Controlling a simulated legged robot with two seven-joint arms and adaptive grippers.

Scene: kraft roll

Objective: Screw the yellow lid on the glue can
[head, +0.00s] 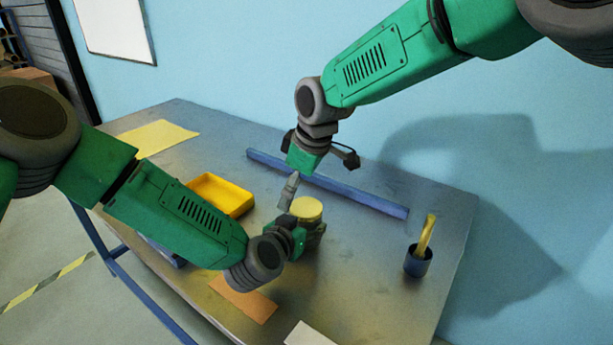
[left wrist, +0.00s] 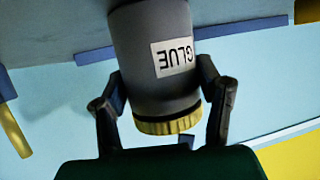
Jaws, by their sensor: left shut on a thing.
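The grey glue can (left wrist: 150,60) shows in the left wrist view with its GLUE label upside down. In the head view the can is mostly hidden by my left gripper (head: 298,241). The yellow lid (head: 307,208) sits at the can's top; it also shows in the left wrist view (left wrist: 168,126). How far it is threaded I cannot tell. My left gripper has a finger on each side of the can and is shut on it. My right gripper (head: 290,190) points down, above and just left of the lid, apart from it.
A yellow tray (head: 240,203) lies left of the can, partly behind my left arm. A blue bar (head: 370,201) runs along the back. A dark cup (head: 417,264) with a yellow object stands at right. A brown sheet (head: 243,298) lies in front. The table between can and cup is clear.

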